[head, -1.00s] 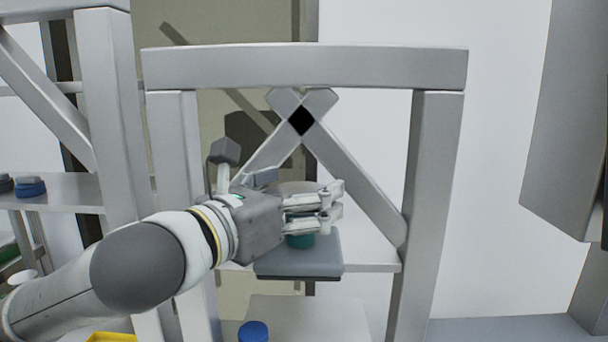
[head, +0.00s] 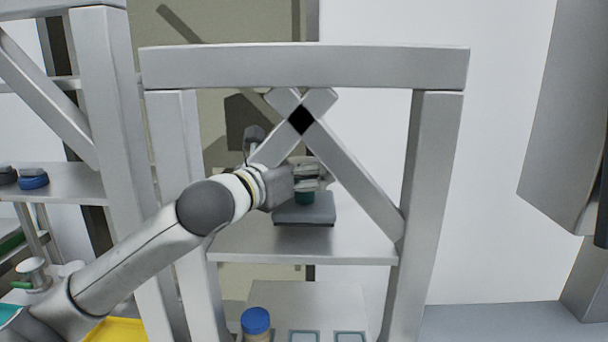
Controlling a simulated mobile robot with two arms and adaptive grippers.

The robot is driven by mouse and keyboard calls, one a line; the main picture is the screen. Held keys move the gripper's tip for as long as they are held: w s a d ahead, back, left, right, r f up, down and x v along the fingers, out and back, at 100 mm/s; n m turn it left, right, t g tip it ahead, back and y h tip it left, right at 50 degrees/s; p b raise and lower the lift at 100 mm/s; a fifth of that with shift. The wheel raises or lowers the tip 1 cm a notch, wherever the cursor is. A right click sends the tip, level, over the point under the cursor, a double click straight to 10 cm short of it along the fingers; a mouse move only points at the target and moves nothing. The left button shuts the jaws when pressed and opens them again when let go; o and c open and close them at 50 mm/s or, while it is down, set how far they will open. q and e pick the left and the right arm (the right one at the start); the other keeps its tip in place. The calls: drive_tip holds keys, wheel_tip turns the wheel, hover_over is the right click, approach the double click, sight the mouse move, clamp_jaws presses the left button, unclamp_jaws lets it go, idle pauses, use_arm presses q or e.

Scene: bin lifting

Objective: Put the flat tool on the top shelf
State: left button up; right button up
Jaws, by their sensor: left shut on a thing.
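The flat tool (head: 305,212) is a dark grey slab with a teal round part on its top. My left gripper (head: 312,178) is shut on this tool from above. The tool is level and over the back part of the white shelf board (head: 300,246) of the grey rack. I cannot tell whether its underside touches the board. The gripper's fingers partly hide the tool's grip. My right gripper is not in view.
The rack's top beam (head: 300,68) and right post (head: 432,170) frame the opening, with crossed braces behind. Below stands a jar with a blue lid (head: 256,320). A left shelf holds a blue round item (head: 33,179). The shelf board's front and right are clear.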

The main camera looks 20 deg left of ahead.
use_arm(q)
drive_tip(key=shift+f, duration=1.1)
drive_tip(key=shift+s+f, duration=0.1)
drive_tip(key=o, duration=1.9)
drive_tip(key=shift+f, duration=0.2)
drive_tip(key=shift+r, duration=0.1)
drive_tip(key=shift+s, duration=0.15)
drive_tip(key=b+v, duration=0.3)
drive_tip(key=v, duration=0.8)
drive_tip(key=shift+s+a+r, duration=0.1)
drive_tip(key=shift+s, duration=0.25)
